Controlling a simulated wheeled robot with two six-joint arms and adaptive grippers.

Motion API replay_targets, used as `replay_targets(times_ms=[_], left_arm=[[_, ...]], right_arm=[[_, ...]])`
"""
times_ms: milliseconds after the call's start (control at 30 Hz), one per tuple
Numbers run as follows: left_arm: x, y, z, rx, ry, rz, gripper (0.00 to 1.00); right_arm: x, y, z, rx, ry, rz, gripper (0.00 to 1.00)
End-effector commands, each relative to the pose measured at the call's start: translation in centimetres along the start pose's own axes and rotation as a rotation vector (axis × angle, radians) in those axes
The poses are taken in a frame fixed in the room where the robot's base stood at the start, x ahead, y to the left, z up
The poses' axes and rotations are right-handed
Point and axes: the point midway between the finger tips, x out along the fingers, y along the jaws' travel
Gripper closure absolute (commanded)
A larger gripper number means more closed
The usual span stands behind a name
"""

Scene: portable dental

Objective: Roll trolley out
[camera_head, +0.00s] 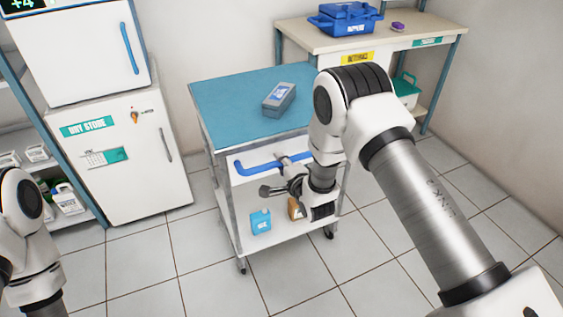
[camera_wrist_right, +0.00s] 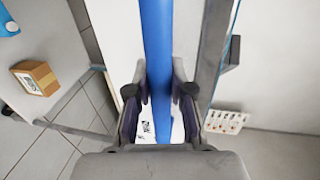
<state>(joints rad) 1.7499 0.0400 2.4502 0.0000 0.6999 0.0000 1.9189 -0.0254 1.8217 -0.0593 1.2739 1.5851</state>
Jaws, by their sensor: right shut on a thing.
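The trolley (camera_head: 236,105) has a blue top, grey posts, a white lower shelf and castors. It stands on the tiled floor between the white cabinet and the bench. A blue handle bar (camera_head: 250,169) runs along its near side and also shows in the wrist view (camera_wrist_right: 157,40). My right gripper (camera_head: 287,173) is shut on this handle; in the wrist view its fingers (camera_wrist_right: 160,95) sit on both sides of the bar. My right forearm hides part of the trolley's right side. My left arm shows at the left edge, but its gripper is out of view.
A grey box (camera_head: 279,99) lies on the trolley top. A blue container (camera_head: 261,221) and a brown box (camera_wrist_right: 36,76) stand on its lower shelf. A white fridge-like cabinet (camera_head: 133,165) is close on the left, a bench (camera_head: 300,36) behind right. Floor in front is clear.

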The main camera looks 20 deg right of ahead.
Motion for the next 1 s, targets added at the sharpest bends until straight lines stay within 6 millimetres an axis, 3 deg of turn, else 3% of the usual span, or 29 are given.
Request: replay_targets(times_ms=[433, 467, 533, 867, 1000], left_arm=[[0.0, 0.0, 0.0, 0.000, 0.001, 0.000, 0.40], [0.0, 0.0, 0.0, 0.000, 0.000, 0.000, 0.40], [0.0, 0.0, 0.0, 0.000, 0.000, 0.000, 0.40], [0.0, 0.0, 0.0, 0.000, 0.001, 0.000, 0.40], [0.0, 0.0, 0.0, 0.000, 0.000, 0.000, 0.40]], right_arm=[[-0.1, 0.2, 0.1, 0.000, -0.001, 0.006, 1.00], [-0.2, 0.3, 0.1, 0.000, -0.001, 0.007, 0.75], [-0.1, 0.3, 0.1, 0.000, -0.001, 0.006, 0.53], [-0.3, 0.0, 0.0, 0.000, 0.000, 0.001, 0.53], [-2.1, 0.1, 0.0, 0.000, 0.000, 0.003, 0.53]])
